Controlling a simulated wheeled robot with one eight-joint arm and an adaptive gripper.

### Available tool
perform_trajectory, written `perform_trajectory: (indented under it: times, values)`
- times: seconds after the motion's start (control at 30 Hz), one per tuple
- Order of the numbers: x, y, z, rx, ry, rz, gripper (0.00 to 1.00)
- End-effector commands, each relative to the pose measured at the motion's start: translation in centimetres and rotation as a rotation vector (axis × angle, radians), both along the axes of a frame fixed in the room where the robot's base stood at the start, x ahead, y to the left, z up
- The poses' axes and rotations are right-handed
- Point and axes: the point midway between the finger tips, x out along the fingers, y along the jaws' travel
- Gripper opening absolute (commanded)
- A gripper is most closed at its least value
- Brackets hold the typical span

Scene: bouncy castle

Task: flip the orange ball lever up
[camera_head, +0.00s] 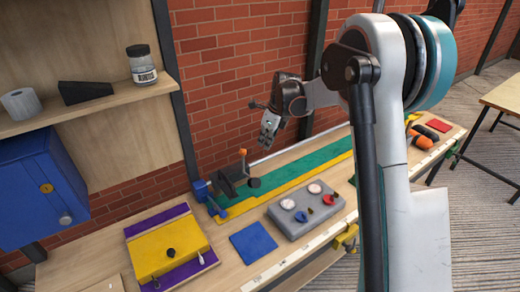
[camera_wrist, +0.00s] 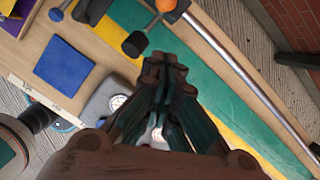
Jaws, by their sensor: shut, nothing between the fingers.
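The orange ball (camera_head: 242,152) sits at the top of a dark bracket-like device (camera_head: 234,178) at the back of the workbench in the head view. A black knob (camera_head: 254,182) is low on its right side. In the wrist view the orange ball (camera_wrist: 166,5) is cut by the top edge, with the black knob (camera_wrist: 135,44) below and left of it. My gripper (camera_head: 266,142) is shut and empty, above the bench and to the right of the device. Its closed fingertips (camera_wrist: 165,70) are apart from the ball and knob. The lever's pivot is not clear.
A grey box with dials and knobs (camera_head: 300,222) and a blue square (camera_head: 253,242) lie in front. A yellow panel on purple (camera_head: 165,248) is at left. A blue clamp (camera_head: 206,192) stands beside the device. A green and yellow strip (camera_head: 300,175) runs along the bench; brick wall behind.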

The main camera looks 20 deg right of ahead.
Motion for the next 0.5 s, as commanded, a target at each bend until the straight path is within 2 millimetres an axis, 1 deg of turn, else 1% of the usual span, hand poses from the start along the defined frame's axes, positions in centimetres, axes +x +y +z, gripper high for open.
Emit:
perform_trajectory:
  times: [0.03, 0.2, 0.33, 0.5]
  values:
    - [-0.2, -0.2, 1.2, 0.000, 0.000, 0.000, 0.00]
    - [-0.5, -0.5, 3.2, 0.000, 0.000, 0.000, 0.00]
    - [-0.6, -0.7, 3.9, 0.000, 0.000, 0.000, 0.00]
    - [-0.6, -0.7, 4.1, 0.000, 0.000, 0.000, 0.00]
